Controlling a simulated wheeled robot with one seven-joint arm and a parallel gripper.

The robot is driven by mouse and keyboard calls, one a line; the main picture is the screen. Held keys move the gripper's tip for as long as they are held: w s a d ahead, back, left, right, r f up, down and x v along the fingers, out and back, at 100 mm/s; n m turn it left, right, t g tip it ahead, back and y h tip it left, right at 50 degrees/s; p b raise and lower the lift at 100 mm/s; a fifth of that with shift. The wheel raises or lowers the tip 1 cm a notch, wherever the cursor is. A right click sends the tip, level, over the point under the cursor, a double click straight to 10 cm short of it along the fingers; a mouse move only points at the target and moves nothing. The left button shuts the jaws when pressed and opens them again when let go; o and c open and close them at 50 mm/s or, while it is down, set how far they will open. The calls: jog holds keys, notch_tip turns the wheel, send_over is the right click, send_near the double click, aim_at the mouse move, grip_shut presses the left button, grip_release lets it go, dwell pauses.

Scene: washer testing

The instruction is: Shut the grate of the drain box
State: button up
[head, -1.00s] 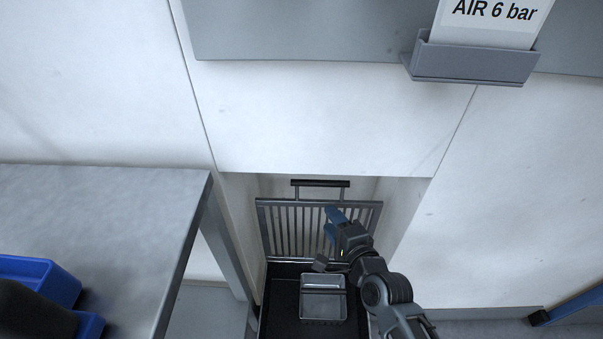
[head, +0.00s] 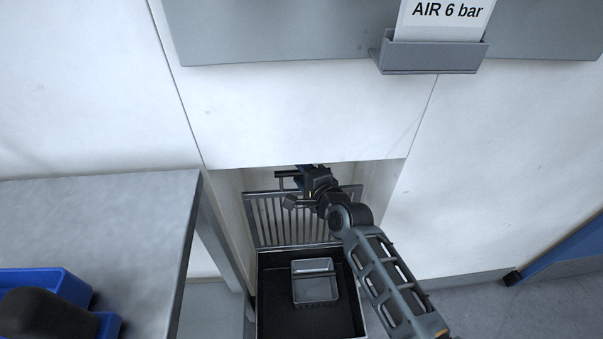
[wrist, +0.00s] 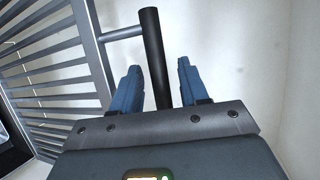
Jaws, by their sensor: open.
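The grate (head: 275,218) of the drain box (head: 276,308) stands raised at the back of the box, inside the wall recess. The box below it is open and black inside. The grate's dark bar handle (head: 284,174) is at its top edge, partly hidden by my gripper. My gripper (head: 303,172) is at the handle with its blue fingers open. In the wrist view, the handle (wrist: 151,35) runs between the two fingers of my gripper (wrist: 160,66), nearer the left one. I see no clear grip on it. The grate's slats (wrist: 55,60) show at left.
A small grey metal tray (head: 314,284) sits inside the box. The recess walls stand close on both sides. A grey table (head: 100,215) with blue bins (head: 75,287) is at left. A sign holder (head: 430,56) hangs above.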

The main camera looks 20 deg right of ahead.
grip_shut()
dwell(0.5)
